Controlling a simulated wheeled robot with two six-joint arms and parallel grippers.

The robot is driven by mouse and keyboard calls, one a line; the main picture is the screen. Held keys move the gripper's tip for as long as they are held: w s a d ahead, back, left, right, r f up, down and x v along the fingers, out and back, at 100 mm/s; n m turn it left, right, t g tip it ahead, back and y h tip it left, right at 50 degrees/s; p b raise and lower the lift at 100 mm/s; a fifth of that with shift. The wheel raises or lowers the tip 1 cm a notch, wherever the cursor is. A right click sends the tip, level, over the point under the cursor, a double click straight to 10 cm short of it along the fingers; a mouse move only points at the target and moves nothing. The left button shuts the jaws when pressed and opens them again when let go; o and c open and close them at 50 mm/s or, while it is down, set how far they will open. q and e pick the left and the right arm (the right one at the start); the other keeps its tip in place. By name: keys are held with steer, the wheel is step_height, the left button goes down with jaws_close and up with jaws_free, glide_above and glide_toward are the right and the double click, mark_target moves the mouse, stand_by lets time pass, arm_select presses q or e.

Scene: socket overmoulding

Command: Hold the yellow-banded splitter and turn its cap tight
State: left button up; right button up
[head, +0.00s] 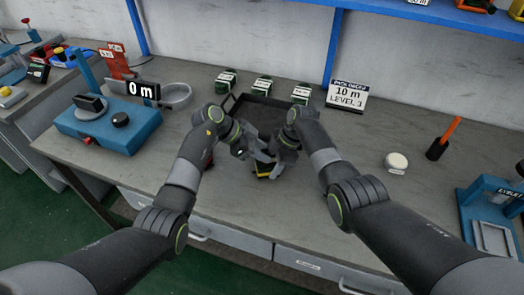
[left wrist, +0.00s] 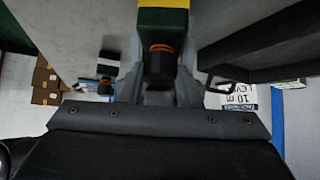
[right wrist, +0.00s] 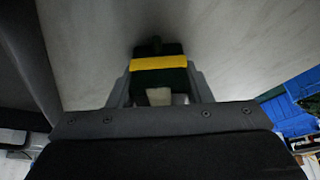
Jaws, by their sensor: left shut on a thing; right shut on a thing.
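The yellow-banded splitter (head: 263,171) is held between my two grippers above the front of the table, partly hidden by them in the head view. In the right wrist view its dark green body (right wrist: 158,75) with a yellow band sits between the fingers of my right gripper (right wrist: 158,90), which is shut on it. In the left wrist view the dark cap (left wrist: 159,64) with an orange ring sits at the end of the green and yellow body. My left gripper (left wrist: 159,78) is shut on this cap. How tight the cap is cannot be told.
A dark tray (head: 236,106) lies just behind the grippers, with several green-and-white boxes (head: 262,84) behind it. A sign (head: 347,95) reads 10 m, LEVEL 3. A blue device (head: 110,135) stands left. A white puck (head: 396,161) and a black holder (head: 436,150) stand right.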

arm_select(q)
steer(key=shift+m+g, duration=0.3)
steer(key=shift+m, duration=0.1)
steer(key=shift+r, duration=0.1)
steer(key=o, duration=1)
steer(key=v, duration=1.2)
